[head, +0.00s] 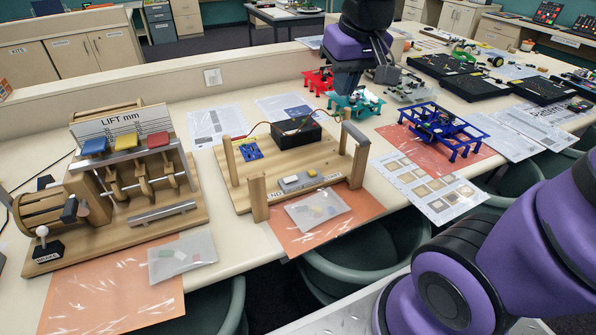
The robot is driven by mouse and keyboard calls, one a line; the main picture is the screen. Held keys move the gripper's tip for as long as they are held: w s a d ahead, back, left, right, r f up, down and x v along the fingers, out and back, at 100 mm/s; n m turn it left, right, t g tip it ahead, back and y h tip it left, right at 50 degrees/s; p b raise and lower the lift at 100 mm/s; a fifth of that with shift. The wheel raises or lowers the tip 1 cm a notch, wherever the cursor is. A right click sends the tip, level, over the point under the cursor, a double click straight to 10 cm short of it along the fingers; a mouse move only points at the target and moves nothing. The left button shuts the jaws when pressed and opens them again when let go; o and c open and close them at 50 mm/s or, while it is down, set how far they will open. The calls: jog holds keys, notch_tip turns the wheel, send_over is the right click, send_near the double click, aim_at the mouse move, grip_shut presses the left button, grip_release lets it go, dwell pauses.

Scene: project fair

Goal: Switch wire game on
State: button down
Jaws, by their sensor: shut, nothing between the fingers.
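The wire game appears to be the wooden board (235,192) in the middle of the table. It has upright wooden posts (259,198), a black box (296,132) with red and dark leads, a small blue circuit board (247,149) and a grey switch-like block (297,181) at its front edge. The front label is partly readable, and the switch position is too small to tell. My gripper (350,88) hangs beyond the board's back right, above the teal frame. It is shut, apart from the board, and its fingertips are hard to make out.
A wooden lift machine (130,185) with coloured pads stands left. A teal frame (357,104), a red frame (318,81) and a blue frame (436,128) stand behind and right. Black trays (460,76) lie farther right. Chairs (368,262) line the front edge.

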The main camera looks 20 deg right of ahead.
jog(key=w+a+f+g, duration=0.1)
jog(key=w+f, duration=0.5)
jog(key=w, duration=0.1)
jog(key=g, duration=0.2)
send_over(298, 178)
notch_tip(298, 178, down, 10)
jog(key=shift+r, duration=0.1)
notch_tip(298, 178, down, 14)
dwell(0.5)
jog(key=shift+d+f, duration=0.1)
jog(key=shift+f, duration=0.1)
dwell(0.3)
jog(key=shift+r, duration=0.1)
